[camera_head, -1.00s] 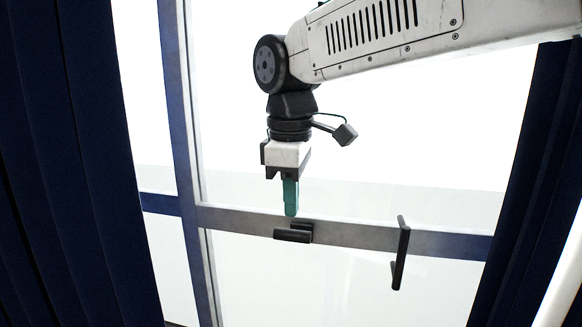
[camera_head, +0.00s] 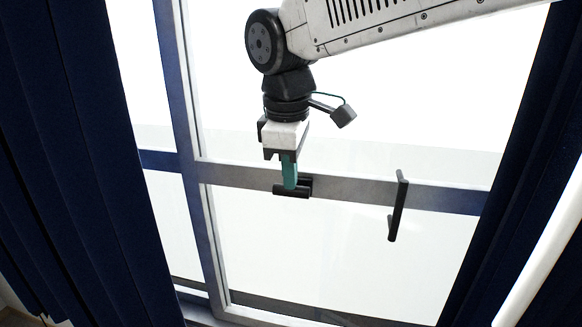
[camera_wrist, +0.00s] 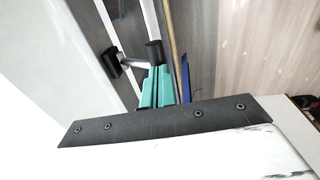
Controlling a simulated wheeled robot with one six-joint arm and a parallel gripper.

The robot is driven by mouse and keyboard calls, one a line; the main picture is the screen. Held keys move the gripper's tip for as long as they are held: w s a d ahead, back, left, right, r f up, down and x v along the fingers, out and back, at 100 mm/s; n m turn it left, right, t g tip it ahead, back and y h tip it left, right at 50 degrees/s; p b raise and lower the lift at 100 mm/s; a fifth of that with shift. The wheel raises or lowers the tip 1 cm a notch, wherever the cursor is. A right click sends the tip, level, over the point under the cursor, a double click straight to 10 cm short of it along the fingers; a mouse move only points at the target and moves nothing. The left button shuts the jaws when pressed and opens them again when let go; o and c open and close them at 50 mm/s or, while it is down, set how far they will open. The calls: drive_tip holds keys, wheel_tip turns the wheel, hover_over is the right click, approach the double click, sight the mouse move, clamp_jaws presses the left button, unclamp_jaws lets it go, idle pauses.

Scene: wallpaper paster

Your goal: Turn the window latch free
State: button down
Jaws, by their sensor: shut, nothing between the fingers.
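The window latch is a short black bar (camera_head: 303,190) lying level on the grey crossbar of the window in the head view. My gripper (camera_head: 289,186) points down with its teal fingers shut and empty. The fingertips overlap the latch bar and hide part of it. In the wrist view, a black mount and a pale stem lead to the dark bar end (camera_wrist: 155,50), just beyond the teal fingers (camera_wrist: 162,88). I cannot tell whether the fingers touch the bar.
A longer, upright black handle (camera_head: 398,207) stands on the crossbar (camera_head: 350,188) to the right. Dark blue curtains (camera_head: 70,150) hang on both sides. A pale rail (camera_head: 545,255) crosses the lower right. The glass below the latch is clear.

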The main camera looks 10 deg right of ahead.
drive_tip(key=shift+s+a+f+t, duration=0.25)
drive_tip(key=shift+s+f+t, duration=0.3)
drive_tip(key=shift+t, duration=0.05)
wheel_tip(320, 180, down, 8)
drive_tip(key=s+t+h, duration=0.1)
drive_tip(key=s+t, duration=0.1)
drive_tip(key=t, duration=0.1)
drive_tip(key=shift+a+t+h, duration=0.3)
drive_tip(key=shift+a+h, duration=0.05)
drive_tip(key=shift+h, duration=0.05)
drive_tip(key=shift+r, duration=0.8)
